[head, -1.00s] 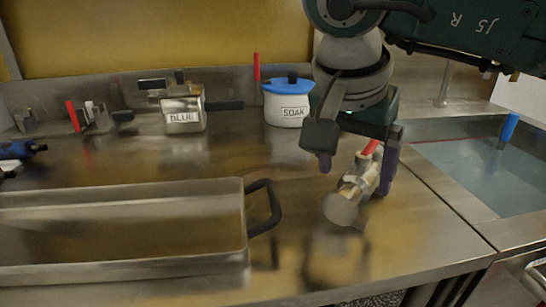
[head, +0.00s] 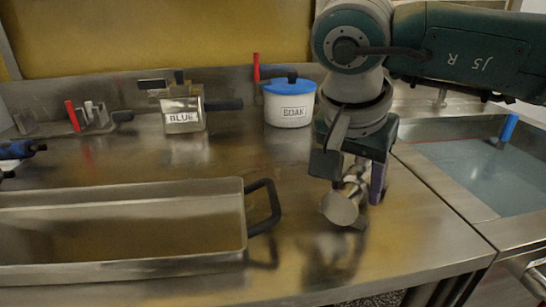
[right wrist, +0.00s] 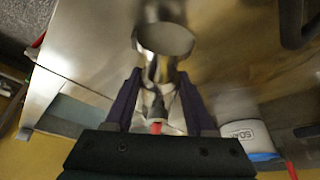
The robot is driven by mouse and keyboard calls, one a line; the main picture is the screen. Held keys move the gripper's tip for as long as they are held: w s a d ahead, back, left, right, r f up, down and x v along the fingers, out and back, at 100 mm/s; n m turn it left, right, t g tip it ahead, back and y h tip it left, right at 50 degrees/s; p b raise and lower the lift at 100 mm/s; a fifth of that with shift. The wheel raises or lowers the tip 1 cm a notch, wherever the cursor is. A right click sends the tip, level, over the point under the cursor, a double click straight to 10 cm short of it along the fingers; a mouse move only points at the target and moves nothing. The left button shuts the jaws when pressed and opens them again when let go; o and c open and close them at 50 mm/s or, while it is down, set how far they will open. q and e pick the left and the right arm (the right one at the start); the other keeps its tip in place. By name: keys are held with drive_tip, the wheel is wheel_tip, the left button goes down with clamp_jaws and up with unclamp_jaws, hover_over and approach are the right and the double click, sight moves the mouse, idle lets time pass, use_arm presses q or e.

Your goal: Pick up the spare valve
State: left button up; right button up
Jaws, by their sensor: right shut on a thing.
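The spare valve (head: 341,207) is a metal fitting with a round flat end facing the head camera. It is at the worktop's right part, right of the long metal tray. My right gripper (head: 357,182) is above and around it, shut on its body. In the right wrist view the valve (right wrist: 163,40) sits between the two purple fingers of the gripper (right wrist: 160,78), and its red handle (right wrist: 156,127) points back toward the palm. In the head view the handle is hidden by the gripper. I cannot tell whether the valve touches the worktop.
A long metal tray (head: 120,200) with a black handle (head: 268,208) lies left of the valve. Behind stand a white SOAK pot (head: 290,110) with a blue lid and a metal BLUE box (head: 184,122). A water-filled sink (head: 470,175) is at the right.

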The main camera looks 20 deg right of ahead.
clamp_jaws()
drive_tip(key=shift+r, duration=0.15)
idle(0.4)
